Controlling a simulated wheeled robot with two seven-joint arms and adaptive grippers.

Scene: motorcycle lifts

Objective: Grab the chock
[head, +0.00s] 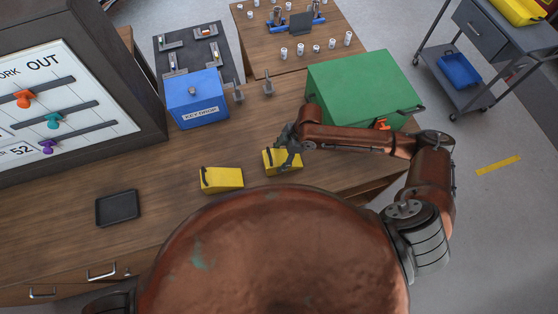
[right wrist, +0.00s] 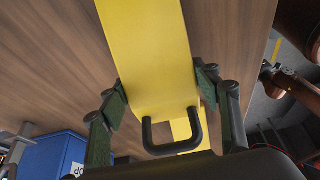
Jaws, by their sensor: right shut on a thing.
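Two yellow chocks with black handles show on the wooden bench (head: 300,215) in the head view. The left chock (head: 221,180) sits alone on the wood. My right gripper (head: 289,148) is at the right chock (head: 271,163), partly covering it. In the right wrist view, my right gripper's fingers are on both sides of a yellow chock (right wrist: 150,55), shut on it, with its black handle (right wrist: 172,146) close to the palm. Whether this chock touches the bench is hard to tell. My left gripper is not in view.
A blue box (head: 194,100) and a green case (head: 362,85) stand behind the chocks. A black tray (head: 118,208) lies at left, near a dark-framed board (head: 70,95). A grey cart (head: 482,60) stands at far right. Bench space around the left chock is clear.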

